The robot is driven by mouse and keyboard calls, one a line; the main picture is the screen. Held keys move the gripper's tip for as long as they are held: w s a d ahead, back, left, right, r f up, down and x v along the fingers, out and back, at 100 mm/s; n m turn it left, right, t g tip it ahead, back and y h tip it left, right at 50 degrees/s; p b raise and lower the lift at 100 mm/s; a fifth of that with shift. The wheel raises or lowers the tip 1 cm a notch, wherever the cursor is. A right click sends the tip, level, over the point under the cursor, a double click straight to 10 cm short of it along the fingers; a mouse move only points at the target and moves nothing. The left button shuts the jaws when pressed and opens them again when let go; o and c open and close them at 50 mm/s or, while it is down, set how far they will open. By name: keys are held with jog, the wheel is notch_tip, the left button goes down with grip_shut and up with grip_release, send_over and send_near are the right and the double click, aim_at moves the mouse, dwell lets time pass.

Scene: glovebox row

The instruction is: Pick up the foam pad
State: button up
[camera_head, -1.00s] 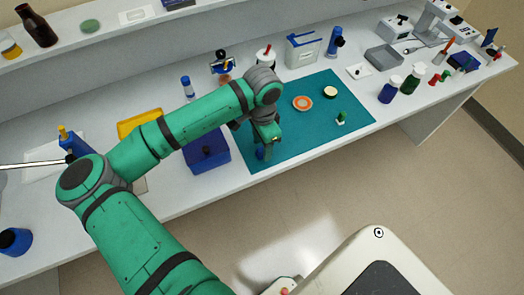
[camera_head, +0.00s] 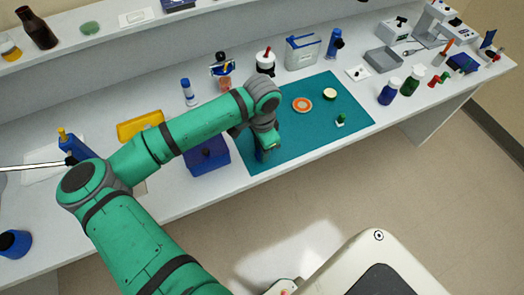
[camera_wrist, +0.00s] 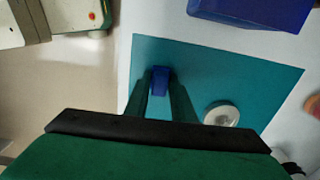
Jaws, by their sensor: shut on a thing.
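The foam pad (camera_wrist: 160,79) appears to be the small blue block between my fingertips in the wrist view. My gripper (camera_wrist: 161,84) is shut on it, one finger on each side, over the teal mat (camera_wrist: 280,85). In the head view my gripper (camera_head: 265,150) is low over the mat's near left part, and a bit of blue shows at the fingers. The fingers hide most of the block there. I cannot tell whether its underside touches the mat.
A blue box (camera_head: 207,158) stands just left of the mat. An orange ring-shaped dish (camera_head: 302,104), a cream disc (camera_head: 330,94) and a small green-topped item (camera_head: 341,120) lie on the mat. In the wrist view a round whitish thing (camera_wrist: 222,114) is close beside my fingers.

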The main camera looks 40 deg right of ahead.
jog(key=shift+r, duration=0.6)
jog(key=s+r, duration=1.1)
jog(key=s, duration=0.3)
jog(key=shift+a+r, duration=0.25)
jog(key=shift+r, duration=0.1)
jog(key=o, duration=0.3)
jog(key=shift+c, duration=1.2)
jog(key=shift+d, duration=0.1)
